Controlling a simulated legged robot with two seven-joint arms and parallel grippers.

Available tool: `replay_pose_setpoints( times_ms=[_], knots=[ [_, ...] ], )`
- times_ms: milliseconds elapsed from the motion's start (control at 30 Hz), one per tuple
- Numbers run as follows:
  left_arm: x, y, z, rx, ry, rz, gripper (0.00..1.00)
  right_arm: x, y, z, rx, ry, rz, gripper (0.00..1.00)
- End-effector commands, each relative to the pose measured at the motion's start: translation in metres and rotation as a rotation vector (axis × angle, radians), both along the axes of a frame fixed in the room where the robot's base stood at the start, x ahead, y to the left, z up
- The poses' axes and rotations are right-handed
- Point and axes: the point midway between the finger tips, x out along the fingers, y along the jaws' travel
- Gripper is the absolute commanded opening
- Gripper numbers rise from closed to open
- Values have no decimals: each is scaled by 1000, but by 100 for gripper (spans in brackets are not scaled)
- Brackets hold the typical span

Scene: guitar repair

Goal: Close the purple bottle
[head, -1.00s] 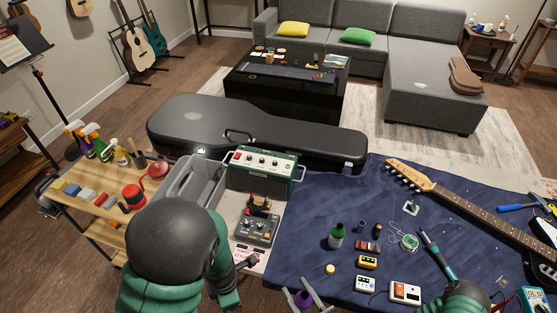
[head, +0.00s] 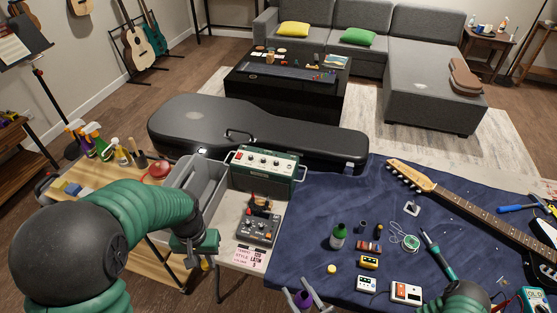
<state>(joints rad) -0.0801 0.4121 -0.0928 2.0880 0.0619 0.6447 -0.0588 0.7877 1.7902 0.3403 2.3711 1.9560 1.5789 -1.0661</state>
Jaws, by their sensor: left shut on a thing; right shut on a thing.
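The purple bottle (head: 303,299) is at the bottom edge of the head view, by the front edge of the blue-covered table. My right gripper (head: 304,294) is shut on it, with one pale finger on each side. The bottle's lower part is cut off, and I cannot make out its top clearly. My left gripper (head: 194,263) is left of the purple bottle, in front of the grey bin and beyond the table's left edge. It is shut on a small dark thing, mostly hidden by the fingers, that I cannot identify.
A green bottle (head: 338,238), a yellow round piece (head: 331,269) and several pedals lie on the blue cloth (head: 320,200). A grey bin (head: 207,182), an amplifier (head: 265,169) and a black mixer (head: 258,228) stand between the grippers and the guitar case (head: 190,120).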

Motion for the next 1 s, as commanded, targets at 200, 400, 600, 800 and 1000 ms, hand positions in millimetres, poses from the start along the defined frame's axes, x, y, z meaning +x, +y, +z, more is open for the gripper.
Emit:
replay_pose_setpoints(
  times_ms=[200, 400, 600, 800, 1000],
  knots=[
    [0, 0, 0, 0, -2, 2, 0, 15, -30, 6, -3, -13, 2, 0],
    [0, 0, 0, 0, -2, 3, 0, 35, -84, 22, -5, -19, 2, 0],
    [0, 0, 0, 0, -2, 4, 0, 50, -135, 43, -5, -8, -4, 0],
    [0, 0, 0, -1, -2, 4, 0, 52, -145, 47, 1, 0, -5, 0],
    [0, 0, 0, 0, -2, 4, 0, 52, -145, 47, 0, -1, -5, 0]
  ],
)
